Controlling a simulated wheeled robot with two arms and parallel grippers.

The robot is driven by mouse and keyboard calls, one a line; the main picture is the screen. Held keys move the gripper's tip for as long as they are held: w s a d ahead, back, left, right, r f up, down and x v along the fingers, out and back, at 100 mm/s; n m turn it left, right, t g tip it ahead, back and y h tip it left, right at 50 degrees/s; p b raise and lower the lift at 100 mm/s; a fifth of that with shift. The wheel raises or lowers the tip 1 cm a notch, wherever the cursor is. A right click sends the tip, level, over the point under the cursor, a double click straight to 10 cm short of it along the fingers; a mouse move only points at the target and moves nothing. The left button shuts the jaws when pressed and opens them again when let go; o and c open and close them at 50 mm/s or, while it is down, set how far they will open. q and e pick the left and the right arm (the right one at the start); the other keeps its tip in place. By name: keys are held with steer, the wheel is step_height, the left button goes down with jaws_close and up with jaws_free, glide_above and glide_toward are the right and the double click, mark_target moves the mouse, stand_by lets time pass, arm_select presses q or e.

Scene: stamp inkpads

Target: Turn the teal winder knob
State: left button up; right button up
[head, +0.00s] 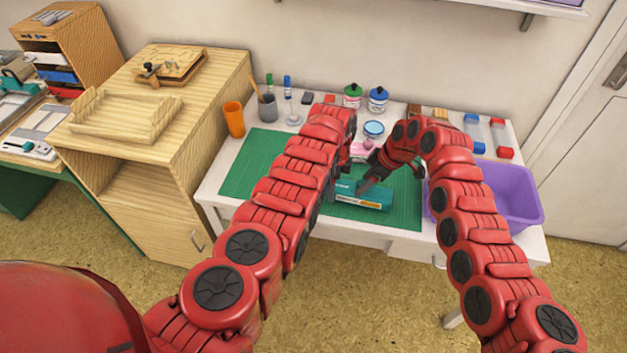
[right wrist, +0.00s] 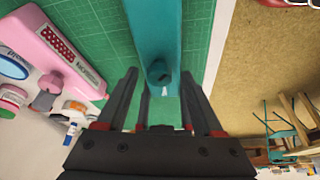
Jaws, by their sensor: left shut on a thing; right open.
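The teal winder (head: 362,196) lies on the green mat at the front middle of the white table. Its body (right wrist: 155,25) also runs down from the top of the right wrist view. The teal winder knob (right wrist: 158,72) stands out from it, between the spread fingers of my right gripper (right wrist: 162,88). The right gripper (head: 365,183) is open, around the knob without visible contact. My left gripper (head: 335,180) is at the winder's left part, shut on it, its fingers largely hidden by my left arm. The knob cannot be made out in the head view.
A pink device (right wrist: 55,45) with its own knob lies beside the winder on the green mat (head: 250,165). A purple bin (head: 515,192) stands right. Cups, jars and bottles line the back. The mat's left part is free.

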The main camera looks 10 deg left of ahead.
steer(key=shift+n, duration=0.3)
steer(key=shift+w+d+r, duration=0.1)
steer(key=shift+r, duration=0.15)
steer(key=d+v, duration=0.1)
steer(key=v, duration=1)
steer(key=s+f+g+y, duration=0.2)
steer(key=s+f+y, duration=0.4)
steer(key=f, duration=0.3)
steer(key=s+a+r+m+t+y, duration=0.1)
steer(key=a+r+m+t+y, duration=0.1)
steer(key=a+m, duration=0.6)
steer(key=s+a+r+m+t+y, duration=0.1)
steer(key=a+r+m+t+y, duration=0.2)
steer(key=a+m+t+y, duration=0.2)
steer(key=shift+a+m+t+y, duration=0.3)
steer(key=shift+a+m+t, duration=0.1)
steer(key=shift+a+m, duration=1.65)
steer(key=shift+a+r, duration=0.2)
steer(key=shift+a, duration=0.1)
